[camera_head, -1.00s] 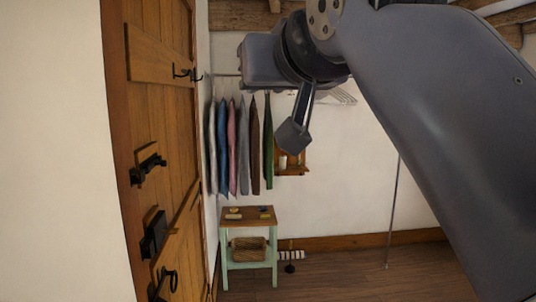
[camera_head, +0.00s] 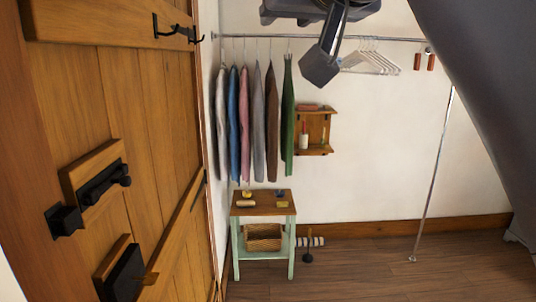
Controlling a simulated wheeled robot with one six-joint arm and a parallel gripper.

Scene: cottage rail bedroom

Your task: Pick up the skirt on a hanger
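Several garments hang side by side from a metal rail (camera_head: 310,38) at the back left. They are seen nearly edge-on, so I cannot tell for sure which is the skirt. The green garment (camera_head: 288,115) at the right end has a narrow top without clear shoulders and may be the skirt. To its left hang a brown garment (camera_head: 271,120), a grey one (camera_head: 257,125), a pink one (camera_head: 244,120) and a blue one (camera_head: 233,125). My gripper (camera_head: 320,68) is at the top, right of the green garment in the picture. Its opening is not clear.
Empty white hangers (camera_head: 370,62) hang right of the garments. A small wooden shelf (camera_head: 315,150) is on the back wall. A green-legged side table (camera_head: 263,212) stands below the clothes. A wooden door (camera_head: 130,90) is close at left. A thin pole (camera_head: 433,175) reaches the floor.

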